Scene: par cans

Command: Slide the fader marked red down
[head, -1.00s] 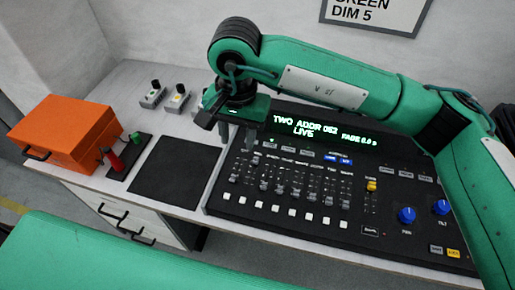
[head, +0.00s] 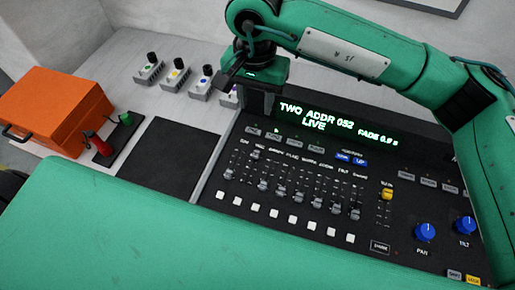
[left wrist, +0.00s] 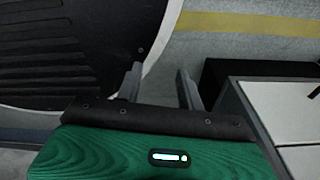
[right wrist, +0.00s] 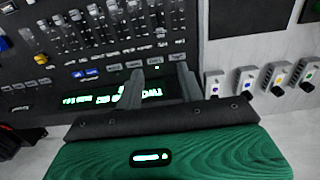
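The black lighting console (head: 215,208) has a bank of vertical faders. One fader cap (head: 256,154), second from the left, sits near the top of its slot; the others sit lower. The small labels above them are too small to read surely, so I cannot confirm which says red. My right gripper (head: 256,104) hangs at the console's back left corner, left of the lit display, apart from the faders. In the right wrist view its two fingers (right wrist: 158,75) are apart and empty, over the display end. My left gripper (left wrist: 159,68) is open and empty above the floor.
A row of small switch boxes (head: 199,85) stands behind. An orange case (head: 45,112) and a black plate with red and green handles (head: 113,145) are at left. A black mat (head: 165,160) lies beside the console. Blue knobs (head: 425,232) are at right. My left arm covers the lower left.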

